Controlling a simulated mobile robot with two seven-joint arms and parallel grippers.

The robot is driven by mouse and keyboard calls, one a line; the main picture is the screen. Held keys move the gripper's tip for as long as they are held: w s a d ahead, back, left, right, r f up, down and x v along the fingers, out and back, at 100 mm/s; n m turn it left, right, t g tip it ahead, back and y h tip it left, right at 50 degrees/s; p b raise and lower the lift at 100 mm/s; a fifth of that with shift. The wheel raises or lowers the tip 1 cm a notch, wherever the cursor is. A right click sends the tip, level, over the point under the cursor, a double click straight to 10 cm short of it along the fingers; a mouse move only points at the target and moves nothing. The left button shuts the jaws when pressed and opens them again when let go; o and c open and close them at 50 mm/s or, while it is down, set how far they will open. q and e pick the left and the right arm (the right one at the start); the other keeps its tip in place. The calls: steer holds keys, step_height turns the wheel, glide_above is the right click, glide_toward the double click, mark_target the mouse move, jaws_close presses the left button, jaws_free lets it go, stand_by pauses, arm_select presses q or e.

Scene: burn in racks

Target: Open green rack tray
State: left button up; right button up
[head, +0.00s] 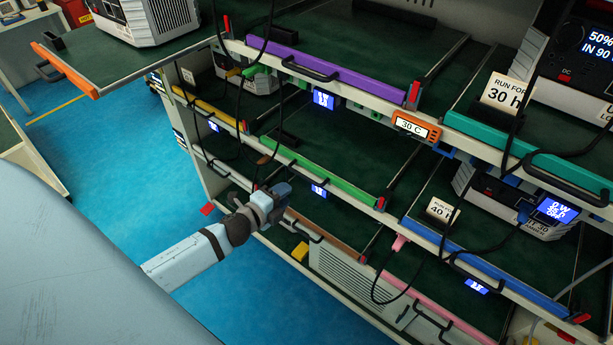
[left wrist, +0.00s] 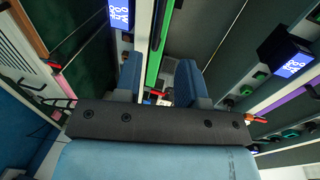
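The green rack tray shows its green front strip (head: 320,172) in the middle level of the rack, in line with the rack front. Its dark green bed lies empty behind the strip. My left gripper (head: 282,192) is just below and in front of the strip's left part. In the left wrist view the green strip (left wrist: 155,62) runs up between the two blue-grey fingers of the left gripper (left wrist: 158,82), which are apart with nothing clearly held. A dark bar beside the strip may be its handle; contact cannot be told. My right gripper is not in view.
An orange-fronted tray (head: 62,68) sticks out at upper left with a device on it. A purple-fronted tray (head: 325,68) is above, a yellow-fronted one (head: 205,107) to the left, a blue-fronted one (head: 490,268) to the right. Black cables hang across the rack front. Blue floor (head: 120,150) is open at left.

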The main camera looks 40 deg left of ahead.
mark_target(304, 177)
arm_select(q)
steer(key=shift+y, duration=0.3)
steer(key=w, duration=0.3)
steer(key=w+f, duration=0.1)
steer(key=w, duration=0.3)
steer(key=w+f+p, duration=0.1)
steer(key=w, duration=0.2)
steer(key=shift+w+a+f, duration=0.1)
steer(key=shift+w+f, duration=0.05)
steer(key=shift+w, duration=0.05)
jaws_close()
